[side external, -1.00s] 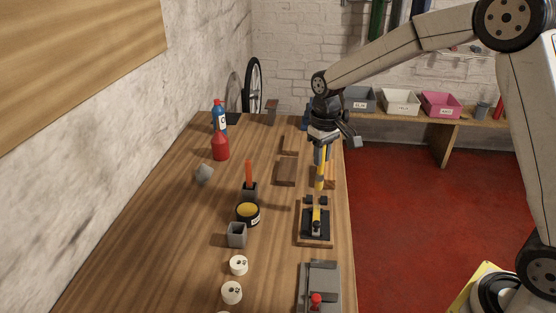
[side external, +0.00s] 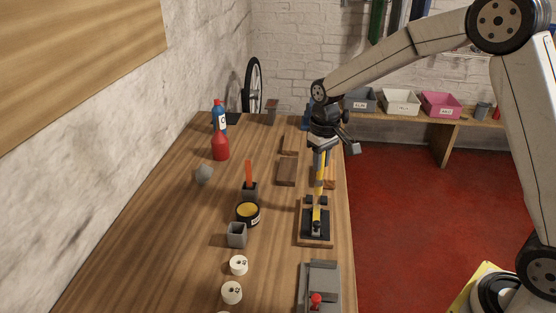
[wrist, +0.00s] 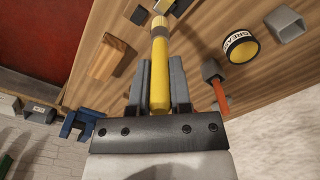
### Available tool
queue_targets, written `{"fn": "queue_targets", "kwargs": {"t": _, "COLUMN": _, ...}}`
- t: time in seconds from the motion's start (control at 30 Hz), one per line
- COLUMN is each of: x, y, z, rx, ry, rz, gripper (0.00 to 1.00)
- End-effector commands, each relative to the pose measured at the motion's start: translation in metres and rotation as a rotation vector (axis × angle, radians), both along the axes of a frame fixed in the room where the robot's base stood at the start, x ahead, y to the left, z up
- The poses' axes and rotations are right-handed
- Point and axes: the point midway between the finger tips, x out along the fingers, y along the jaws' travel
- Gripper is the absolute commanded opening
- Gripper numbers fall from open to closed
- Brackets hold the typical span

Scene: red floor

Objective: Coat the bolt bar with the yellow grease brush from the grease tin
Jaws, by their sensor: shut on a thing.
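My gripper (side external: 319,152) is shut on the yellow grease brush (side external: 319,180), which hangs upright with its tip down. In the wrist view the brush (wrist: 160,62) sits between the two fingers (wrist: 161,95). Its tip is at or just above the bolt bar (side external: 317,217), on a black mount with a wooden base (side external: 302,238). The bar shows yellow along its top; I cannot tell whether tip and bar touch. The black grease tin (side external: 248,221), with yellow grease inside, stands to the left, and also shows in the wrist view (wrist: 229,42).
A grey holder (side external: 250,194) with an orange-handled tool and an open grey box (side external: 236,236) stand near the tin. White round pieces (side external: 238,266) and a grey fixture with a red knob (side external: 322,280) lie nearer. Wooden blocks (side external: 287,172) lie behind. The bench's right edge is close.

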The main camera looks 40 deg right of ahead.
Motion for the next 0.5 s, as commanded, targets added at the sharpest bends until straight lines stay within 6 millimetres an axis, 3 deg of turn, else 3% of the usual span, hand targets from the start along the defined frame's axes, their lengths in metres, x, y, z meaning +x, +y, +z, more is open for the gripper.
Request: {"fn": "queue_targets", "kwargs": {"t": 0.5, "x": 0.000, "y": 0.000, "z": -0.028, "rx": 0.000, "ry": 0.000, "rz": 0.000, "gripper": 0.00}}
